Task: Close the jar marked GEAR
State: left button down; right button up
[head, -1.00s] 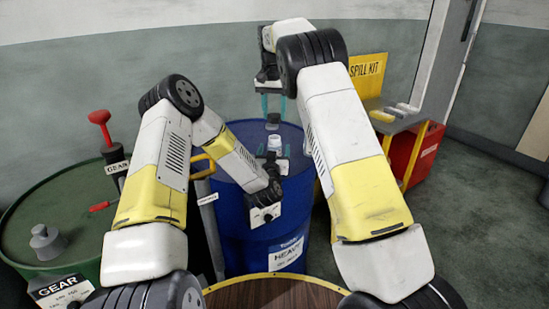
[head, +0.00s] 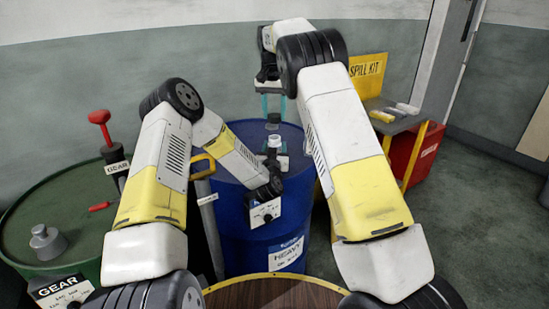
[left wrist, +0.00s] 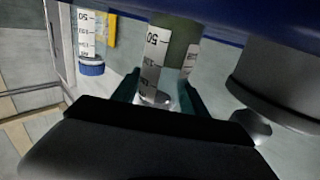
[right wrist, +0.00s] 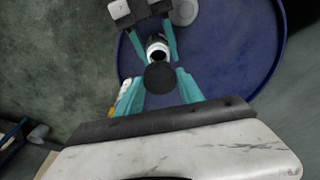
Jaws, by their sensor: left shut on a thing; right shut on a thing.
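A small jar (head: 275,141) with a pale open mouth stands upright above the blue drum. My left gripper (right wrist: 157,36) is shut on it. In the left wrist view the jar (left wrist: 158,68) shows dark greenish contents and a white graduated scale; no GEAR marking can be read on it. My right gripper (head: 272,108) is shut on a dark round lid (right wrist: 160,77), which also shows in the head view (head: 272,121). The lid is above the jar mouth and apart from it.
The blue drum (head: 232,190) is marked HEAVY. A green drum (head: 25,215) marked GEAR carries a red-handled pump (head: 101,125) and a grey plug (head: 46,242). A blue-capped jar (left wrist: 90,45) shows in the left wrist view. A bench (head: 400,125) stands at right.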

send_over(274, 137)
jog(key=shift+s+f, duration=0.2)
jog(key=shift+f, duration=2.3)
jog(key=shift+f, duration=0.9)
jog(key=shift+f, duration=0.55)
